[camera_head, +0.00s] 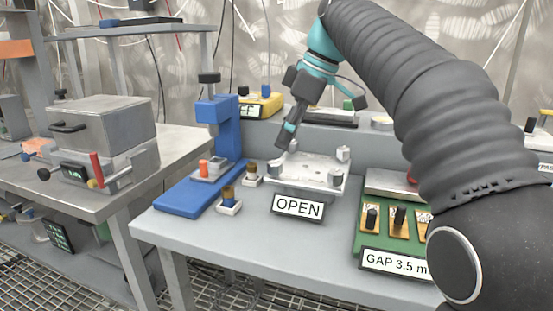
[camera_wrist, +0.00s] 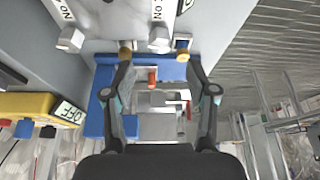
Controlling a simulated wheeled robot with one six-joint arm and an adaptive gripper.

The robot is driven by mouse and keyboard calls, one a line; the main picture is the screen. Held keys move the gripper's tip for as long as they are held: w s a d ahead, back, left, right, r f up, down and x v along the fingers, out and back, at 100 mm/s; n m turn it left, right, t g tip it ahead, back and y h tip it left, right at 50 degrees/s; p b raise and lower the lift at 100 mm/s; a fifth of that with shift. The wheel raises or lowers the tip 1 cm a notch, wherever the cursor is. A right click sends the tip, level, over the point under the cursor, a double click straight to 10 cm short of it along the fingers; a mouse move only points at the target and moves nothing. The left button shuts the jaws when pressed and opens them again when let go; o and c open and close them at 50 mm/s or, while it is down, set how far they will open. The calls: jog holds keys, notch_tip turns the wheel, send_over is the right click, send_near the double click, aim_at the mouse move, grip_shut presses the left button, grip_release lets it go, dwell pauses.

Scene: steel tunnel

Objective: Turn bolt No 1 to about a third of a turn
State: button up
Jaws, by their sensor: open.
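A pale metal plate (camera_head: 305,172) carries several grey bolts, one near each corner. Its back-left bolt (camera_head: 293,147) is close to my gripper (camera_head: 286,138) in the head view. The front-left bolt (camera_head: 274,170) and front-right bolt (camera_head: 334,178) stand clear. My gripper is open and empty, with fingers spread (camera_wrist: 159,72) in the wrist view. There, two bolts show at the top, one left (camera_wrist: 70,40) and one nearer the middle (camera_wrist: 158,40), beyond the fingertips. "NO" labels are beside them, but their numbers are cut off, so I cannot tell which is No 1.
A sign reading OPEN (camera_head: 298,207) fronts the plate. A blue press (camera_head: 190,197) stands left, with two brass-topped pieces (camera_head: 252,170) beside it. A yellow box (camera_head: 264,104) is behind. A green gauge panel (camera_head: 371,238) lies right.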

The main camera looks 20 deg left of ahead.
aim_at(275, 162)
jog(key=x, duration=0.6)
jog(key=shift+f, duration=0.25)
grip_shut()
